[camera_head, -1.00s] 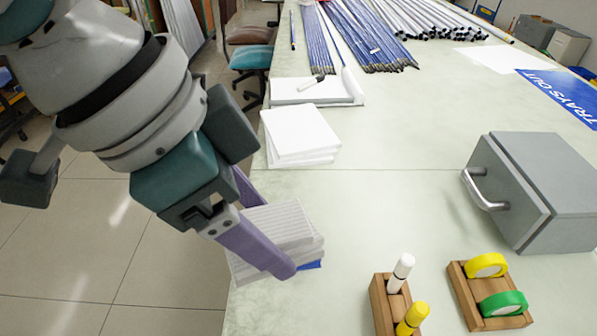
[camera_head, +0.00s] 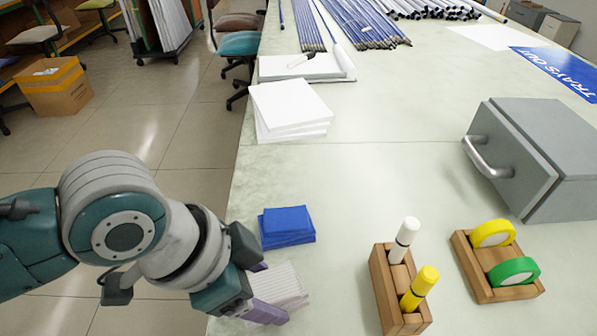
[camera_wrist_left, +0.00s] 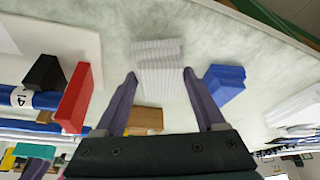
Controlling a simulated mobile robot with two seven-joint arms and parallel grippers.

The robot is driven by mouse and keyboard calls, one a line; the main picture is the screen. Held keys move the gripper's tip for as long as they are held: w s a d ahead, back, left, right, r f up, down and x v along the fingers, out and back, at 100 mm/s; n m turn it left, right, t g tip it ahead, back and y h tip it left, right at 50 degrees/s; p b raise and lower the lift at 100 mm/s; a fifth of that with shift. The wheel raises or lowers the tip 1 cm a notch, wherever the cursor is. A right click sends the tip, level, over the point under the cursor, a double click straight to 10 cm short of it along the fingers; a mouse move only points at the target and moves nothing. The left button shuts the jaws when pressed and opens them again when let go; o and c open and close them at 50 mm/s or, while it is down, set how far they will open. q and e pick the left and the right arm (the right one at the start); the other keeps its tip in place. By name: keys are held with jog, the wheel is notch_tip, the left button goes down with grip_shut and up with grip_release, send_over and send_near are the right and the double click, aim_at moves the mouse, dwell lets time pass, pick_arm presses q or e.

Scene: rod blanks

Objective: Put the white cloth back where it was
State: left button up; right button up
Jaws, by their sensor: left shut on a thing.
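My left gripper (camera_head: 268,292) is at the table's left edge, low in the head view. It is shut on the white cloth (camera_head: 287,281), a folded, ribbed bundle; the fingers partly hide it. In the left wrist view the cloth (camera_wrist_left: 160,66) sits between the two fingertips (camera_wrist_left: 160,75). The blue cloths (camera_head: 286,224) lie in a small stack just beyond it, their top bare; they also show in the left wrist view (camera_wrist_left: 226,82), right of the cloth. I cannot tell whether the held cloth touches the table. My right gripper is not in view.
White sheets (camera_head: 289,108) are stacked farther back along the left edge. A wooden holder (camera_head: 387,290) with white and yellow markers, a tape holder (camera_head: 516,292) and a grey drawer box (camera_head: 545,160) stand to the right. The table (camera_head: 345,200) between them is clear.

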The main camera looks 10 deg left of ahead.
pick_arm(q)
jog(key=shift+f, duration=0.5)
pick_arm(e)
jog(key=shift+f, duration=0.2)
pick_arm(q)
jog(key=shift+f, duration=0.1)
jog(key=o, duration=1.2)
jog(key=shift+c, duration=0.2)
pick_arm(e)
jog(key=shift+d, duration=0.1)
pick_arm(q)
jog(key=shift+r, duration=0.2)
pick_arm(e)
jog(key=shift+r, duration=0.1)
pick_arm(q)
jog(key=s+a+r+n+t+p, duration=0.15)
jog(key=s+r+p, duration=0.35)
jog(key=r, duration=0.7)
jog(key=s+a+r+n+y+b, duration=0.1)
jog(key=s+a+n+y, duration=0.2)
jog(key=s+a+n, duration=0.3)
jog(key=shift+s+a+r+n+g, duration=0.15)
jog(key=shift+s+a+n+g, duration=0.25)
jog(key=shift+a, duration=0.25)
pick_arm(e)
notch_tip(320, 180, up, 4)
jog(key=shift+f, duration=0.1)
